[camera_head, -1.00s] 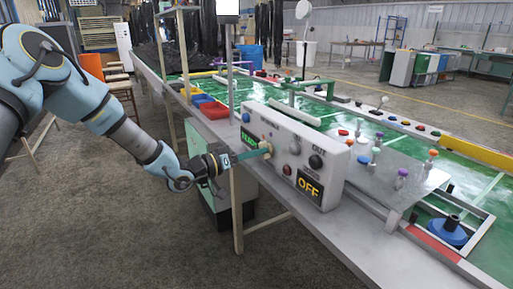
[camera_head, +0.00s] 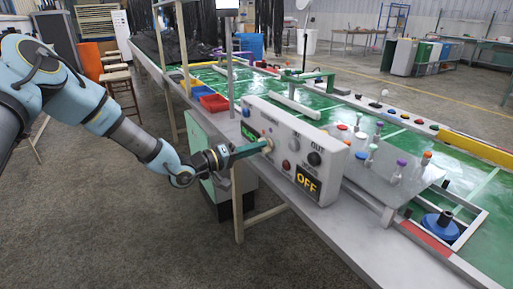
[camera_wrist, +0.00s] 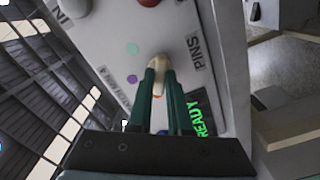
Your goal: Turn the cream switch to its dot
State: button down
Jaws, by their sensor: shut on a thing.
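The cream switch (camera_wrist: 158,63) is on the front of a white control box (camera_head: 318,172); its cream tip also shows in the head view (camera_head: 268,143). My gripper (camera_wrist: 160,72) has its two green fingers shut on the switch, one finger on each side; it reaches the box from the left in the head view (camera_head: 263,147). In the wrist view a green dot (camera_wrist: 132,49) and a purple dot (camera_wrist: 132,78) lie left of the switch. A small orange spot (camera_wrist: 157,96) shows between the fingers. The fingers hide part of the panel around the switch.
The box has a red button (camera_head: 286,165), a black knob (camera_head: 314,158) and an OFF display (camera_head: 307,183). A green READY display (camera_wrist: 205,117) is beside the fingers. Several colour-topped pegs (camera_head: 398,172) stand right of the box. Red (camera_head: 213,102) and blue bins stand behind it.

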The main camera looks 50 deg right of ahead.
jog(key=shift+f, duration=0.1)
jog(key=c, duration=0.8)
grip_release()
jog(key=shift+c, duration=0.2)
jog(key=b+v, duration=0.1)
jog(key=v, duration=1)
jog(key=shift+w, duration=0.1)
